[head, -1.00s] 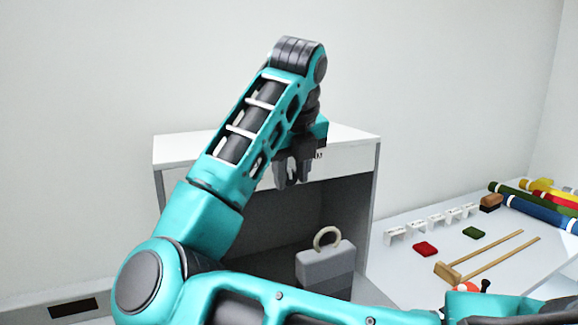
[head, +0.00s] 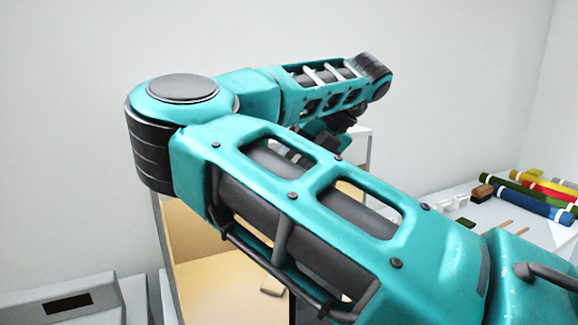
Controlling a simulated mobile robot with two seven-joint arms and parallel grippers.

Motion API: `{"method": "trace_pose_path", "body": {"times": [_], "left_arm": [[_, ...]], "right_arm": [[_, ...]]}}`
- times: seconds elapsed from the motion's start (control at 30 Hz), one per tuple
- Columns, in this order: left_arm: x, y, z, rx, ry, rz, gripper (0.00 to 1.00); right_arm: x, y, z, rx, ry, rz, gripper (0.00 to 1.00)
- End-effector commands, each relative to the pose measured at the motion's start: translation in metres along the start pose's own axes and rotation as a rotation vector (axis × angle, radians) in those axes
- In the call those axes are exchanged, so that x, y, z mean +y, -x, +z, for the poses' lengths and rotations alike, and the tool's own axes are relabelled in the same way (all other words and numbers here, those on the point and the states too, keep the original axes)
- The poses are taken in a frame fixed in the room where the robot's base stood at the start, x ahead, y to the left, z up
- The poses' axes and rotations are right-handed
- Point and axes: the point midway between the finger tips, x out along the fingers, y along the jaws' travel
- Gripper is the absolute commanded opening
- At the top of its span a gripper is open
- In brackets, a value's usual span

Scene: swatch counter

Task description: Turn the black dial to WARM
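The black dial is not visible; my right arm covers most of the booth's front. The booth (head: 164,245) stands behind the arm, and its inside glows warm yellow. Only its left edge, part of its inside and a strip at its upper right show. My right gripper (head: 291,152) is at the booth's upper front, mostly hidden behind my own arm. I cannot tell whether its fingers are apart or whether they touch the dial. My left gripper is not in view.
A grey unit (head: 62,300) with a dark slot stands at lower left. On the right counter lie several coloured rolls (head: 540,200), a brown block (head: 482,192), white label stands (head: 448,203) and wooden handles. The wall behind is bare.

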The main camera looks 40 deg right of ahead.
Motion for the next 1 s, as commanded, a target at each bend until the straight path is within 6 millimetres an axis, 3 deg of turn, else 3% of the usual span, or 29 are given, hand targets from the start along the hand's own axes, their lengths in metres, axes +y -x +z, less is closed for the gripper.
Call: {"method": "trace_pose_path", "body": {"times": [0.53, 0.57, 0.8, 1.0], "left_arm": [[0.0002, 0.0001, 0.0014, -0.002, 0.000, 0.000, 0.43], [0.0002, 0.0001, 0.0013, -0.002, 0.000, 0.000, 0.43], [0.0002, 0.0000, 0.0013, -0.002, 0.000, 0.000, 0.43], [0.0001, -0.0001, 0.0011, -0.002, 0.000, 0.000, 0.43]], "right_arm": [[-0.0001, 0.0005, 0.0006, -0.001, -0.006, 0.020, 0.04], [-0.0001, 0.0005, 0.0006, -0.001, -0.006, 0.020, 0.37], [-0.0003, 0.0004, 0.0003, -0.001, -0.007, 0.020, 0.59], [-0.0004, 0.0003, 0.0002, 0.000, -0.008, 0.019, 0.59]]}}
